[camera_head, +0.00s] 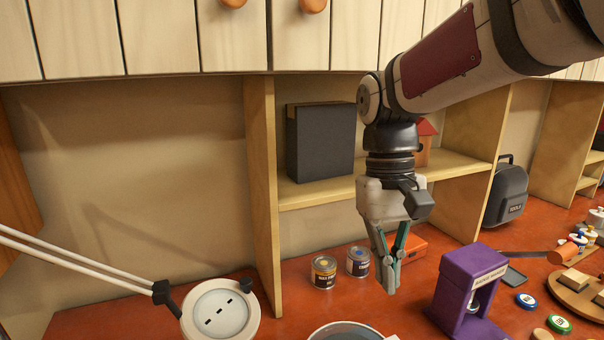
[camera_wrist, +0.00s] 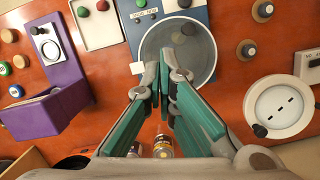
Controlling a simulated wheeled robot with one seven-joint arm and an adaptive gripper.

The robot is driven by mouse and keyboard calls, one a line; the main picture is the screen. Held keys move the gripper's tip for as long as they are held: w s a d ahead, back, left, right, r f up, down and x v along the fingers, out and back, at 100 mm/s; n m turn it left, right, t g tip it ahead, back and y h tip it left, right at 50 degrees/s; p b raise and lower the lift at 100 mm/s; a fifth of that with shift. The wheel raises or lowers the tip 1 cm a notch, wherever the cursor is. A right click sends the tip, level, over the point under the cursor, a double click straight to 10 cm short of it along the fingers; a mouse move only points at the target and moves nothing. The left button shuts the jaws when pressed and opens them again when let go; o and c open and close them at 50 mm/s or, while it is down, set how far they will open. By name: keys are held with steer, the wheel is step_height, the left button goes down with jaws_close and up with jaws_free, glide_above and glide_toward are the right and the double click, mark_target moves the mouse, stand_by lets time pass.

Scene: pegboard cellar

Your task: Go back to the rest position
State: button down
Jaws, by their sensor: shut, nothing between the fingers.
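My gripper (camera_head: 390,286) hangs from my arm at the middle right of the head view, pointing down above the red-brown bench. In the wrist view its fingertips (camera_wrist: 165,70) are together with nothing between them.
A white magnifier lamp (camera_head: 222,312) on a long arm stands at the lower left. Wooden shelves (camera_head: 262,190) hold a dark box (camera_head: 320,140) behind my arm.

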steer(key=s+d+t, duration=0.3)
steer(key=s+t, duration=0.1)
steer(key=s, duration=0.2)
steer(key=s+d+r+m+t, duration=0.1)
steer(key=s+d+t, duration=0.2)
steer(key=s+t, duration=0.1)
steer(key=shift+s+d+m+y, duration=0.3)
steer(key=shift+s, duration=0.55)
steer(key=c, duration=2.4)
jaws_free()
steer(key=shift+r, duration=0.1)
